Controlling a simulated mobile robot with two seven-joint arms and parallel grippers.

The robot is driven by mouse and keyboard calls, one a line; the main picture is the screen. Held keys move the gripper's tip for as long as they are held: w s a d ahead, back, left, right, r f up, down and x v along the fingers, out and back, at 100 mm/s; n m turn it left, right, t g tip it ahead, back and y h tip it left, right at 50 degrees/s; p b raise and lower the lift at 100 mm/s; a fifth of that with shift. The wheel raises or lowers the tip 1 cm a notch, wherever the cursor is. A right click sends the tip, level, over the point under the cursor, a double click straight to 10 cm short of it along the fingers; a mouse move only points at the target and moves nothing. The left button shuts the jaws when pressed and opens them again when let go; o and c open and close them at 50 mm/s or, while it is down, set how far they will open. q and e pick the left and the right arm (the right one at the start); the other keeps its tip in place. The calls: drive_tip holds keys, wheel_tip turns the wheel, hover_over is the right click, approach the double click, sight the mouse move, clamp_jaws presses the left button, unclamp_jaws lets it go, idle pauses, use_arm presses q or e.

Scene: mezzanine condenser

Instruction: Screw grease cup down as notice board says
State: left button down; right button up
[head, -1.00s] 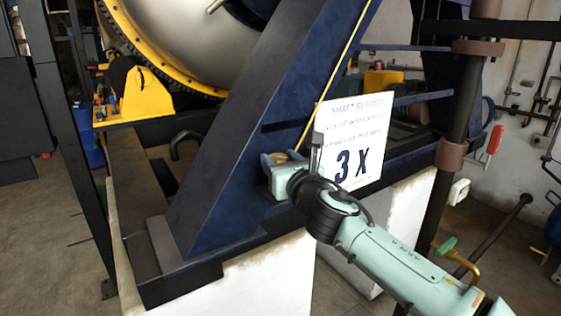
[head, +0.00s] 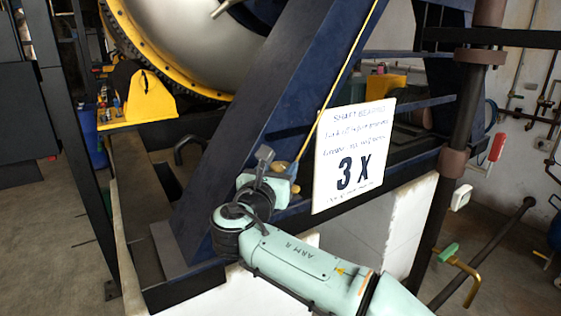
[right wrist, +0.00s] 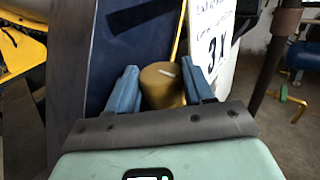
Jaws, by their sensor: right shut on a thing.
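The brass grease cup (right wrist: 162,88) stands between the two blue fingers of my right gripper (right wrist: 160,72) in the right wrist view; a short white mark shows on its top. My right gripper (head: 283,168) is shut on the cup beside the dark blue frame in the head view, where the cup is mostly hidden. The white notice board (head: 354,155) is just right of the gripper. It is headed "SHAFT BEARING" and has a large "3 X"; its smaller lines are hard to read. Part of it shows in the right wrist view (right wrist: 212,40). My left gripper is not in view.
A sloping dark blue beam (head: 270,95) stands close left of the gripper, with a thin yellow pipe (head: 345,75) running up it. A dark upright post (head: 455,150) and a green-handled brass valve (head: 455,262) are at right. White plinths (head: 375,240) stand below.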

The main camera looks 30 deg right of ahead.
drive_tip(key=g, duration=0.1)
drive_tip(key=m+g+h, duration=0.1)
drive_tip(key=m+g+h+p, duration=0.1)
drive_tip(key=shift+w+a+r, duration=0.15)
drive_tip(key=shift+w+a, duration=0.05)
drive_tip(key=shift+w, duration=0.05)
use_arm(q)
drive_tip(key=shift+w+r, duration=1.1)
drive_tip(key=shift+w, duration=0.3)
use_arm(e)
drive_tip(key=shift+m+g+h, duration=0.9)
drive_tip(key=shift+m+g, duration=0.4)
drive_tip(key=shift+g, duration=0.2)
drive_tip(key=o, duration=1)
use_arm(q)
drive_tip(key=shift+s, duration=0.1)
use_arm(e)
drive_tip(key=shift+o, duration=0.2)
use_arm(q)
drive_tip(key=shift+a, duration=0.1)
